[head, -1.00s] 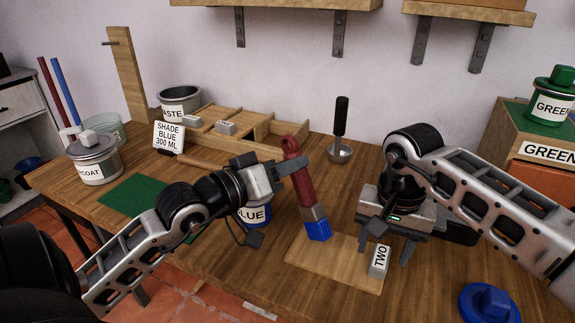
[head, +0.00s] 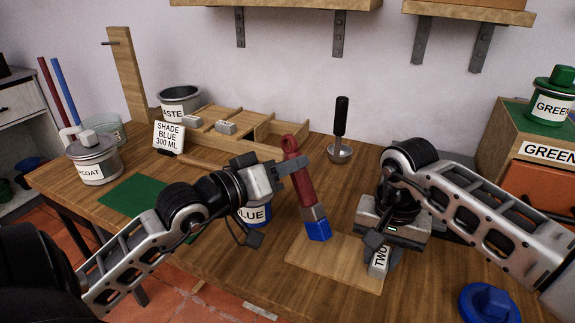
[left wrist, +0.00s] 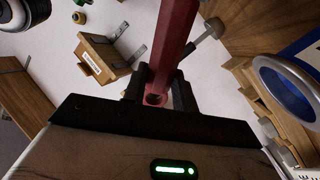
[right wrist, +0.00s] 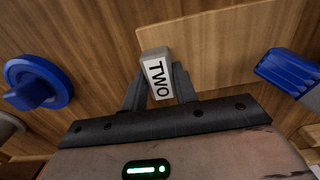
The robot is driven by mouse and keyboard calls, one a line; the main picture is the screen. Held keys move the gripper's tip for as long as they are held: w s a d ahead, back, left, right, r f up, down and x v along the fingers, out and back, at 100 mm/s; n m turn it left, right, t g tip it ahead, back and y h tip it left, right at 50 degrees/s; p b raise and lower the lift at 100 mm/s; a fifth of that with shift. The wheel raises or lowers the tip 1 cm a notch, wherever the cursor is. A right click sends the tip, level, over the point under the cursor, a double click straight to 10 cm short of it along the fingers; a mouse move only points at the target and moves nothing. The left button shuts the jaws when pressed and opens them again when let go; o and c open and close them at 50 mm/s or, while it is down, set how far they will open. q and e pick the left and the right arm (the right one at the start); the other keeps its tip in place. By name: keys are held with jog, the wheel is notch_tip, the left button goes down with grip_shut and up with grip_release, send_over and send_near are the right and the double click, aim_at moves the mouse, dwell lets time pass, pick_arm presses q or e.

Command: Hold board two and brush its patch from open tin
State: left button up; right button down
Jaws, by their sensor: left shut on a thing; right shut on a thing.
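Board two (head: 335,262) lies flat on the table, a light wooden panel with a grey block labelled TWO (head: 378,259) at its right end. My right gripper (head: 382,250) is shut on that block, which shows between its fingers in the right wrist view (right wrist: 157,75). My left gripper (head: 290,167) is shut on the red handle of a brush (head: 303,180). The brush hangs tilted, its blue bristles (head: 319,231) just over the board's back left part; I cannot tell if they touch. The open blue tin (head: 257,214) stands left of the board, partly hidden by my left arm. No painted patch is clear.
A blue lid (head: 490,303) lies at the front right. A ladle-like tool (head: 340,140) stands at the back. A wooden rack (head: 225,128), a waste tin (head: 180,103), a lidded tin (head: 93,160) and a green mat (head: 138,194) are at the left.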

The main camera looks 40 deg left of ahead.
jog(key=c, duration=1)
grip_release()
jog(key=shift+r, duration=0.1)
jog(key=shift+r, duration=0.8)
jog(key=shift+f, duration=0.1)
jog(key=shift+f, duration=0.8)
grip_shut()
